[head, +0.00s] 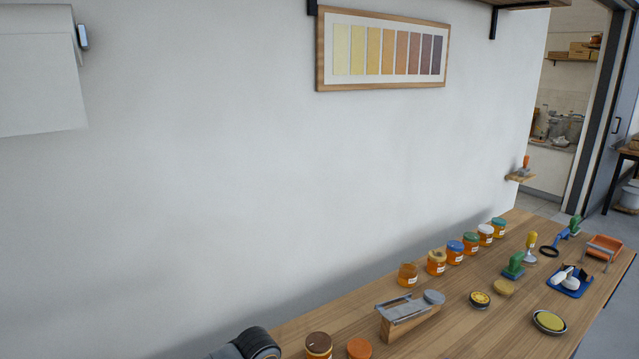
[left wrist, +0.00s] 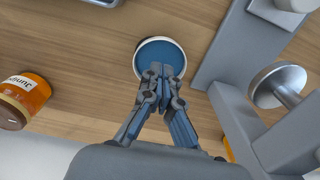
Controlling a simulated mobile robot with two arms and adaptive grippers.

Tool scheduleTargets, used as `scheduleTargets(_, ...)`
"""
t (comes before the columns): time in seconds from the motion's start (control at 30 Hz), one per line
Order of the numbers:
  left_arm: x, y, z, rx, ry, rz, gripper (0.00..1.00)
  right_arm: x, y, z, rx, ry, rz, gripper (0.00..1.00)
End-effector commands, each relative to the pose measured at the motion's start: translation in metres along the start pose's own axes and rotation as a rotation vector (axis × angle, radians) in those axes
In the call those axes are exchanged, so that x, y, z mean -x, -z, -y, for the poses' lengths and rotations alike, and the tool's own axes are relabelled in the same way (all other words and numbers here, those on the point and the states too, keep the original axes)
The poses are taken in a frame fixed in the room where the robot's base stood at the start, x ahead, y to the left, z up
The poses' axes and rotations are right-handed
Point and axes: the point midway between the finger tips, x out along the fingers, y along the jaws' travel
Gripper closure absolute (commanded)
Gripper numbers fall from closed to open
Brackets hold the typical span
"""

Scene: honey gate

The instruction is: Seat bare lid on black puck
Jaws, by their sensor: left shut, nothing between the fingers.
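In the left wrist view my left gripper (left wrist: 160,78) is shut and empty, its fingertips over the near edge of a round blue disc (left wrist: 160,54) with a white rim. Touching or apart, I cannot tell. In the head view several flat round pieces lie on the bench: an orange disc (head: 360,348), a yellow disc with a dark rim (head: 480,299), a plain tan disc (head: 504,288) and a dish with a yellow-green top (head: 549,321). I cannot tell which is the bare lid, and no plain black puck is clear. My right gripper is not in view.
A row of honey jars (head: 437,263) with coloured lids stands along the wall. A wood block with a grey metal top (head: 409,317) stands before them. A brown-lidded jar (head: 319,345) is nearer. Stamps, a blue tray (head: 569,281) and an orange tray (head: 602,249) fill the far end.

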Motion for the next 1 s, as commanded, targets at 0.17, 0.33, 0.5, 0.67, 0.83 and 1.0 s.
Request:
scheduleTargets(0.17,-0.004,0.0,0.0,0.0,0.0,0.0,1.0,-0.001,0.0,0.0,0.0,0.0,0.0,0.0)
scheduleTargets(0.33,-0.007,0.0,0.0,0.0,0.0,0.0,1.0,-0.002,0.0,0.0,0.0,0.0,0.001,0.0)
scheduleTargets(0.5,-0.011,0.0,0.0,0.0,0.0,0.0,1.0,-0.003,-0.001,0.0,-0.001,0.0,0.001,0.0)
scheduleTargets(0.67,-0.014,0.0,0.0,-0.001,0.0,0.001,1.0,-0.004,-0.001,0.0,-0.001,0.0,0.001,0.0)
scheduleTargets(0.83,-0.018,-0.001,0.0,-0.001,0.0,0.001,1.0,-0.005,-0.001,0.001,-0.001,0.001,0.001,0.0)
scheduleTargets(1.0,-0.021,0.0,0.0,0.0,0.0,0.001,1.0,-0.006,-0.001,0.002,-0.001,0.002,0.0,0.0)
